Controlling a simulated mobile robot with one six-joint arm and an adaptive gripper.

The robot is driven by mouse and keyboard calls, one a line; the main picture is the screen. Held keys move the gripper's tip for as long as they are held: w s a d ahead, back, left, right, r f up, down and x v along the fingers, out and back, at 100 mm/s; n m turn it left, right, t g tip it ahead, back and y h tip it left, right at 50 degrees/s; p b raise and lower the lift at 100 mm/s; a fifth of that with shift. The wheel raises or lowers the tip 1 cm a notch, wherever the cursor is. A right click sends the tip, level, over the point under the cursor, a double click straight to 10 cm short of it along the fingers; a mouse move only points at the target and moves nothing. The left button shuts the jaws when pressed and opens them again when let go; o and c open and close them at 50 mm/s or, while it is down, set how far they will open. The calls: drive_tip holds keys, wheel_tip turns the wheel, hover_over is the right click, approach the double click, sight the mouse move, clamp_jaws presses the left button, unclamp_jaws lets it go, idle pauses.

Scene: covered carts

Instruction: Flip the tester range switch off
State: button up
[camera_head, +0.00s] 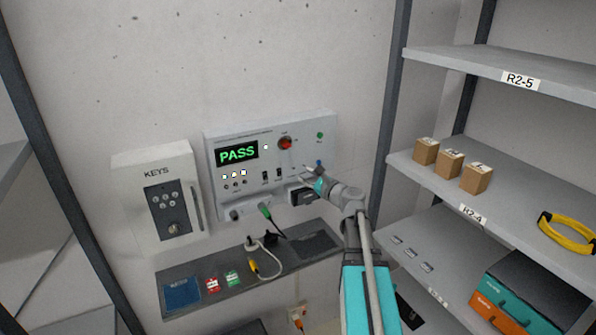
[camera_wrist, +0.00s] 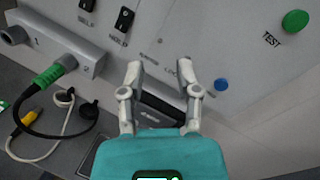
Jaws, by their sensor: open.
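The tester (camera_head: 225,188) is a pale wall panel with a green PASS display. Two black switches (camera_head: 265,177) sit low on its face. In the wrist view one black switch (camera_wrist: 124,20) stands at the top, and the other (camera_wrist: 87,5) is up and left of it. My gripper (camera_head: 309,175) is at the panel's lower right. In the wrist view its fingers (camera_wrist: 163,78) are apart and empty, below and right of the nearer switch. A dark slot shows between them.
A red knob (camera_head: 285,142), green TEST button (camera_wrist: 295,20) and blue button (camera_wrist: 221,84) are on the panel. A green plug (camera_wrist: 48,75) with a cable is at left. A ledge (camera_head: 205,288) lies below; a key box (camera_head: 157,162) and shelves (camera_head: 500,75) flank it.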

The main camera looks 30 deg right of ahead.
sight(293, 168)
drive_tip(key=x, duration=0.5)
drive_tip(key=shift+w, duration=0.1)
clamp_jaws()
idle(0.5)
